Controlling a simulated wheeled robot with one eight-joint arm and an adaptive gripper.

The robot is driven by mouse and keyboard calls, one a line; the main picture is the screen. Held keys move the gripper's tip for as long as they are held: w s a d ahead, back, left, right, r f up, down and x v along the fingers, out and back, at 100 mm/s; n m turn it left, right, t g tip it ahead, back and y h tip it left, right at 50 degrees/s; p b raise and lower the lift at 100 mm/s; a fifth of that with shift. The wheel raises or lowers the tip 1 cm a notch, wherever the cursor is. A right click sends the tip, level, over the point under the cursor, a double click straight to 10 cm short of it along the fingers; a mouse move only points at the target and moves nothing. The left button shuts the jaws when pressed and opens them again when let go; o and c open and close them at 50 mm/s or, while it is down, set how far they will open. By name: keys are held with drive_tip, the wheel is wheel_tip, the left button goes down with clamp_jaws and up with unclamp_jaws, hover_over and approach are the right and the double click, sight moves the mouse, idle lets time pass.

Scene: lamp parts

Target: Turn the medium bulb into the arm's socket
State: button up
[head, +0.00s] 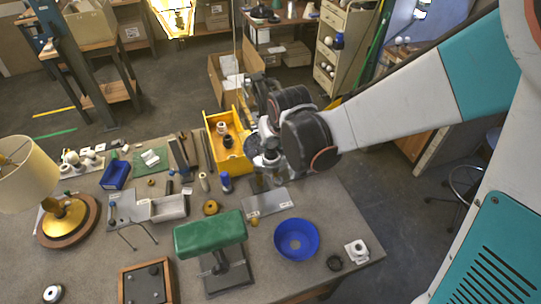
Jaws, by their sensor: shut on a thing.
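My gripper (261,182) points down over the bench, just behind a flat grey plate (272,204). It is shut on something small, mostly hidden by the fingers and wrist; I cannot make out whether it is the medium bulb. A rack with several white bulbs (82,160) stands at the far left of the bench; their sizes are hard to tell. I cannot clearly pick out the arm's socket. A green padded or shaded piece on a dark stand (210,236) stands in front of my gripper, to the left.
A yellow bin (233,163) with small parts stands behind my gripper, to the left. A cream-shaded lamp (66,212) stands left. Bare bench shows at the right.

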drive_tip(key=shift+m, duration=0.3)
drive_tip(key=m+h+b, duration=0.1)
drive_tip(key=m+h, duration=0.1)
drive_tip(key=m, duration=0.1)
drive_tip(key=shift+a+f, duration=0.1)
drive_tip(key=shift+a, duration=0.05)
drive_tip(key=m+h+b, duration=0.1)
drive_tip(key=m, duration=0.2)
drive_tip(key=shift+m+h, duration=0.4)
drive_tip(key=shift+f+m+g+h+b, duration=0.1)
drive_tip(key=shift+m+g+h+b, duration=0.35)
drive_tip(key=shift+m, duration=0.65)
drive_tip(key=m+h, duration=0.1)
drive_tip(key=m, duration=0.1)
drive_tip(key=m+g+b, duration=0.1)
drive_tip(key=m, duration=0.1)
drive_tip(key=shift+g+h, duration=0.25)
drive_tip(key=shift+h, duration=0.1)
drive_tip(key=shift+m, duration=0.3)
